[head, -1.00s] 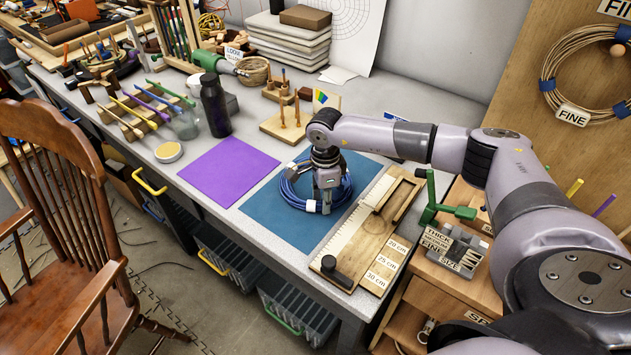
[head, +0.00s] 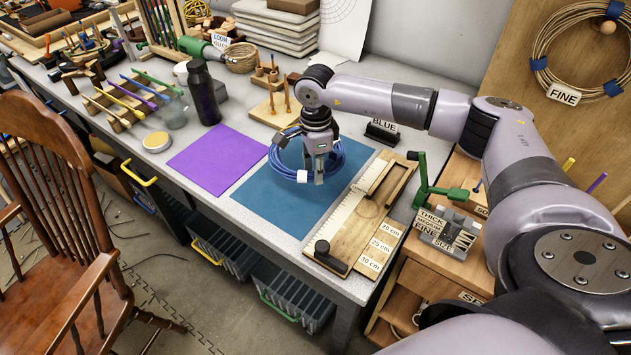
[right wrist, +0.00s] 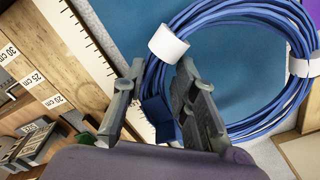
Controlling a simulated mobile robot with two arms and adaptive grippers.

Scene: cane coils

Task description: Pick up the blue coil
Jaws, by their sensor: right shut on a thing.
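The blue coil (head: 351,160) is a ring of blue cane bound with white ties, and it appears raised a little above the blue mat (head: 290,211). My right gripper (head: 319,182) points down at the coil's near side and is shut on it. In the right wrist view the coil (right wrist: 232,15) spreads up and to the right, and the fingers (right wrist: 165,110) stand on either side of its strands at a dark blue band. Part of the coil is hidden behind the gripper. My left gripper is not in view.
A wooden measuring board (head: 365,225) lies right of the mat. A purple mat (head: 217,160) is to the left, with a dark bottle (head: 203,95) behind it. A peg stand (head: 272,110) and a BLUE sign (head: 382,132) stand behind. A green clamp tool (head: 425,185) is at right.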

